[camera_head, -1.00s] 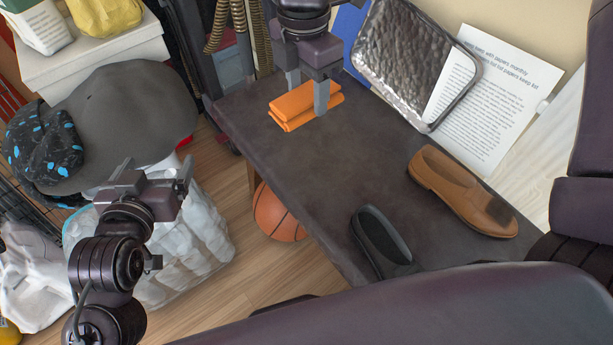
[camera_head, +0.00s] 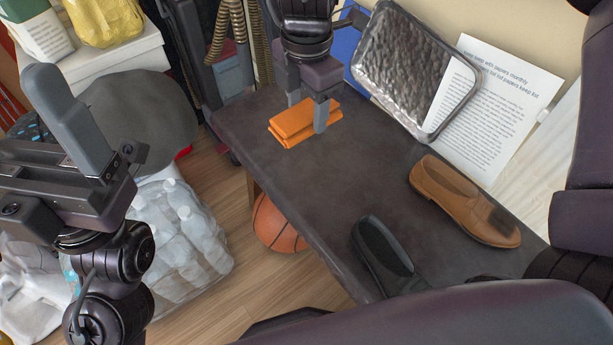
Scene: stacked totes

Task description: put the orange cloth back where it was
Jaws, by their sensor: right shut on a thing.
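The orange cloth (camera_head: 288,127) is folded into a flat pad at the far left part of the dark table (camera_head: 300,180). My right gripper (camera_head: 307,112) comes down from the top of the view and is shut on the cloth, one finger at the far side and one at the near side. Whether the cloth's underside touches the tabletop cannot be told. My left gripper (camera_head: 75,125) is at the left, away from the table, with one grey finger pointing up. Its other finger is not clearly seen, and it holds nothing visible.
A dark shoe (camera_head: 383,257) and a brown loafer (camera_head: 463,200) stand on the table. A silver textured tray (camera_head: 415,70) and a printed sheet (camera_head: 505,100) are behind. A basketball (camera_head: 277,222) and wrapped bottles (camera_head: 185,235) are on the floor. The table's middle is clear.

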